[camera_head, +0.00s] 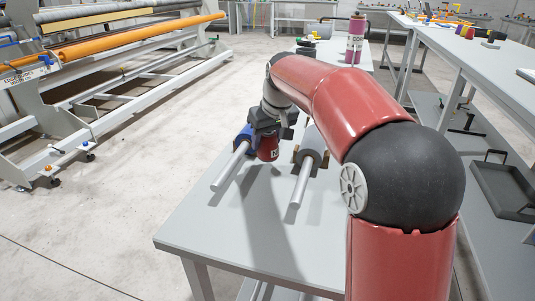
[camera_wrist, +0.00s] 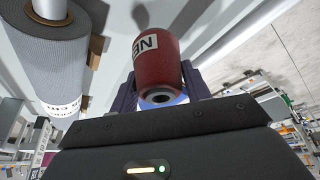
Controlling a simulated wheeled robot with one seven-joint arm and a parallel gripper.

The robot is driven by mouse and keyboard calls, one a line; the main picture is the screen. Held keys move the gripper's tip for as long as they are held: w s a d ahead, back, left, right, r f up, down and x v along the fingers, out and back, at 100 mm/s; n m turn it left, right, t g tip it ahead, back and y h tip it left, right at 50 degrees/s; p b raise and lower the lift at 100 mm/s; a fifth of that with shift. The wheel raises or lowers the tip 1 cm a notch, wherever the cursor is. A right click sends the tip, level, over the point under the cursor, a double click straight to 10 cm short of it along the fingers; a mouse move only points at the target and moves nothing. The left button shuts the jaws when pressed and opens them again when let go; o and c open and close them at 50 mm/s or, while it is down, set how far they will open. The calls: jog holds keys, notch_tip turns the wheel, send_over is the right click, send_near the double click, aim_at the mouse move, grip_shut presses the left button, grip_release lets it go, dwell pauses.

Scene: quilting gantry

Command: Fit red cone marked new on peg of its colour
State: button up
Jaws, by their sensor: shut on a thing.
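My gripper (camera_head: 268,128) is shut on the red cone (camera_head: 268,151) and holds it over the near grey table (camera_head: 205,232). In the wrist view the red cone (camera_wrist: 158,62) sits between the two fingers of my gripper (camera_wrist: 157,90). Its white label reads "NEW", partly turned away, and its near end shows a dark hole. I cannot tell in the head view whether the cone touches the table. I cannot make out a red peg for certain; small coloured items (camera_head: 442,22) stand on the far right bench.
Beside my gripper, a blue part (camera_head: 246,134) with a silver rod (camera_head: 230,167) and a grey roll (camera_head: 313,140) with another rod (camera_head: 299,184) lie at the table. Floor at left is clear before the roller frame (camera_head: 130,88).

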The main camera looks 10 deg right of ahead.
jog(key=shift+f, duration=2.1)
jog(key=shift+f+b, duration=0.15)
jog(key=shift+b, duration=0.15)
jog(key=o, duration=1)
